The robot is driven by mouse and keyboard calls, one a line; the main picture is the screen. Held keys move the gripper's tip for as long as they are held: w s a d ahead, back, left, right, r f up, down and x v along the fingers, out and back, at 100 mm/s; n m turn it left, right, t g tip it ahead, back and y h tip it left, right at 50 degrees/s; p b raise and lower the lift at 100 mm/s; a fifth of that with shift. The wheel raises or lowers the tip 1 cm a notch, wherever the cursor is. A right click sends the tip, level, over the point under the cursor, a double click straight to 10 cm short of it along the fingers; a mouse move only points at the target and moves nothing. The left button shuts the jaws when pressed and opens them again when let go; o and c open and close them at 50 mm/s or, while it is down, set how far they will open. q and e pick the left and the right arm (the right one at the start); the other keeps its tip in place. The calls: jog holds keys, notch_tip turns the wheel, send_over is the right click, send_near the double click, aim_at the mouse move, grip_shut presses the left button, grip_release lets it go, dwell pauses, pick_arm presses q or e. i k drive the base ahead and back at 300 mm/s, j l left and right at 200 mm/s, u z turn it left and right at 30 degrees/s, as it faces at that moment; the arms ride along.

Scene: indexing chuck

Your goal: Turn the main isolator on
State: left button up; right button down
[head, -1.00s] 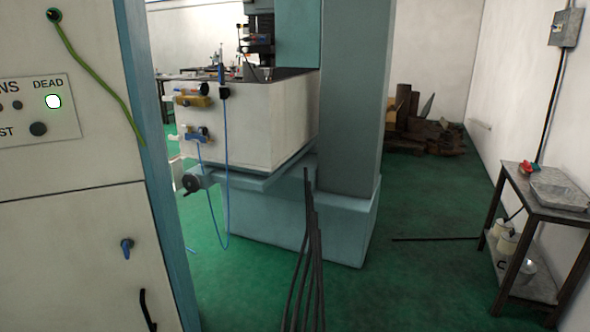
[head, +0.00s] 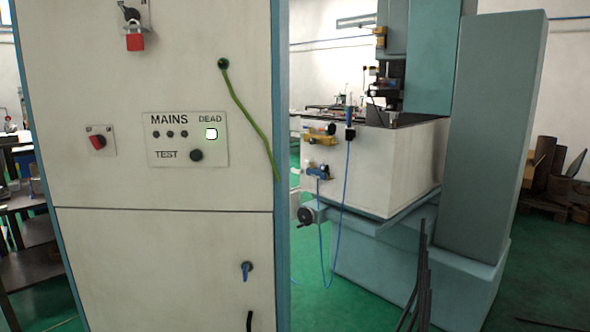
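The tall cream cabinet (head: 160,245) stands at the left of the head view. Near its top edge is a rotary switch (head: 131,14) with a dark handle on a pale plate, partly cut off by the picture's edge. A red padlock (head: 136,42) hangs at it. A second, red-knobbed switch (head: 98,141) sits lower left on its own small plate. I cannot tell from labels which is the main isolator. The MAINS panel (head: 187,139) has a bright DEAD lamp (head: 211,134), several dark small lamps and a black TEST button (head: 196,155). Neither gripper is in view.
A blue latch (head: 246,270) is on the lower cabinet door. A green cable (head: 246,117) runs down the cabinet's right side. A teal machine (head: 410,270) stands to the right, with dark rods (head: 420,285) before it. Shelving (head: 22,210) stands at left.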

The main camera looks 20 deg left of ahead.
aim_at(98, 141)
jog(key=u, duration=1.75)
